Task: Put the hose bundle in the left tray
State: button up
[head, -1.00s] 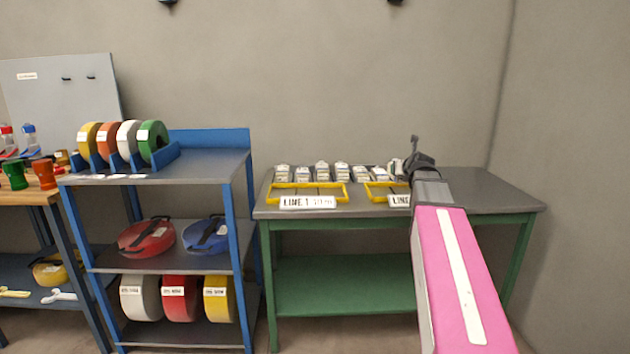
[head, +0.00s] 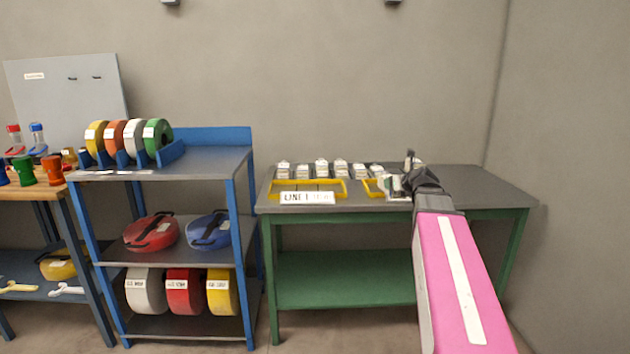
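The left tray (head: 345,190) is a shallow yellow-rimmed tray with a "LINE 1" label, on the grey top of the green table. The right tray (head: 371,188) has the same yellow rim and is partly hidden by my gripper. My gripper (head: 411,179) is dark and small in the head view, at the end of my pink arm, above or beside the right tray. A whitish-grey thing (head: 394,187) shows right beside the fingers; I cannot tell whether it is held. I cannot make out the hose bundle for certain. The fingertips are too small and covered to read.
Several small grey-white packs (head: 321,168) stand in a row behind the trays. The table's right side (head: 490,185) is clear. A blue shelf (head: 205,161) with tape rolls and red and blue round cases stands left of the table. A wall closes the right.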

jog(key=s+a+f+n+g+y, duration=0.5)
jog(key=s+a+f+n+y, duration=0.3)
jog(key=s+f, duration=0.6)
jog(key=shift+s+a, duration=0.25)
jog(key=shift+a, duration=0.9)
